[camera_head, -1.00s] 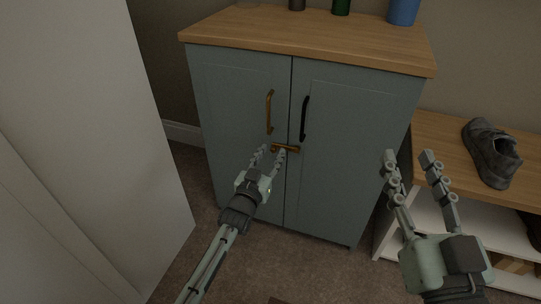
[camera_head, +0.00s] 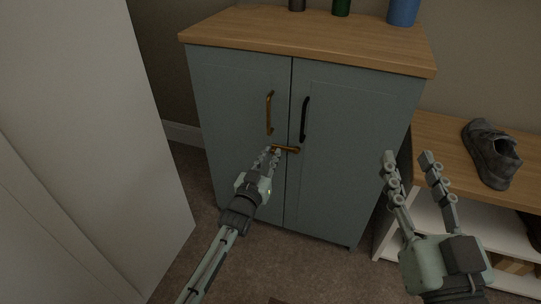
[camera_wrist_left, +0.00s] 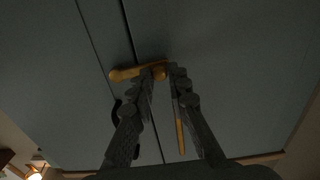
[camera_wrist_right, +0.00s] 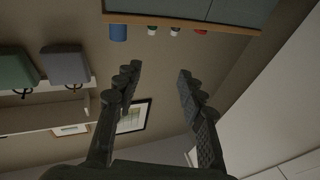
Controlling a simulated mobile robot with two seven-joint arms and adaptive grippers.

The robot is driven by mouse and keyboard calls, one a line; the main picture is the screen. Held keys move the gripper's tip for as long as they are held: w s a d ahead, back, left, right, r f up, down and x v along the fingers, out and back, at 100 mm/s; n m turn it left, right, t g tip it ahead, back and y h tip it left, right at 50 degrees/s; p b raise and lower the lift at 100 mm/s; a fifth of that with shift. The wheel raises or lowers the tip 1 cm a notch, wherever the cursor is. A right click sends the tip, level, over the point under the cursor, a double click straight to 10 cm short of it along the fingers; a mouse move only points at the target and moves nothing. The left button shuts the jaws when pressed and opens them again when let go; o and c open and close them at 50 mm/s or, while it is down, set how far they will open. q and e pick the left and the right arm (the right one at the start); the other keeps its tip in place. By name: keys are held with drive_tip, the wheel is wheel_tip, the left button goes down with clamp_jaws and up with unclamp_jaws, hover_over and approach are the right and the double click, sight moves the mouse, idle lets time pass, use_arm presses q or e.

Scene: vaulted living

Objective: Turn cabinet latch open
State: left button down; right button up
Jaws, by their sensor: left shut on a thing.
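The cabinet (camera_head: 350,155) is blue-grey with two closed doors and a wooden top. A brass latch (camera_head: 289,149) lies roughly horizontal across the seam between the doors, below the handles. My left gripper (camera_head: 272,152) is at the latch's left end, its fingers close together. In the left wrist view the fingertips (camera_wrist_left: 161,70) close on one end of the brass latch (camera_wrist_left: 126,74), whose other end sticks out to the left. My right gripper (camera_head: 408,158) is open and empty, in front of the cabinet's right side. It also shows open in the right wrist view (camera_wrist_right: 158,75).
A brass handle (camera_head: 269,113) is on the left door and a black handle (camera_head: 304,118) on the right door. A bench with a dark shoe (camera_head: 490,152) stands at right. A pale panel (camera_head: 85,140) rises at left. Bottles and a blue container (camera_head: 403,11) stand on top.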

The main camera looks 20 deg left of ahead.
use_arm(q)
drive_tip(key=f+n, duration=0.1)
drive_tip(key=n, duration=0.2)
drive_tip(key=d+f+n, duration=0.1)
drive_tip(key=f+n, duration=0.1)
drive_tip(key=n, duration=0.1)
drive_tip(key=d+f+n+b, duration=0.1)
drive_tip(key=f+n, duration=0.1)
drive_tip(key=n, duration=0.2)
drive_tip(key=shift+d, duration=0.15)
drive_tip(key=d+n, duration=0.1)
drive_tip(key=n, duration=0.1)
drive_tip(key=d+f+n+b, duration=0.1)
drive_tip(key=n, duration=0.1)
drive_tip(key=shift+s, duration=0.1)
drive_tip(key=shift+d+n+b, duration=0.3)
drive_tip(key=shift+d+n, duration=0.15)
drive_tip(key=shift+n, duration=0.4)
drive_tip(key=shift+d+n+b, duration=0.25)
drive_tip(key=shift+d+n, duration=0.15)
drive_tip(key=shift+n, duration=0.45)
use_arm(e)
drive_tip(key=s+d+r+t+y, duration=0.1)
drive_tip(key=s+r+t+y, duration=0.1)
drive_tip(key=r+t, duration=0.3)
drive_tip(key=shift+s+d+r+t, duration=0.15)
drive_tip(key=shift+s+r+t, duration=0.3)
drive_tip(key=shift+r, duration=0.6)
drive_tip(key=shift+s+r, duration=0.1)
drive_tip(key=shift+s, duration=0.05)
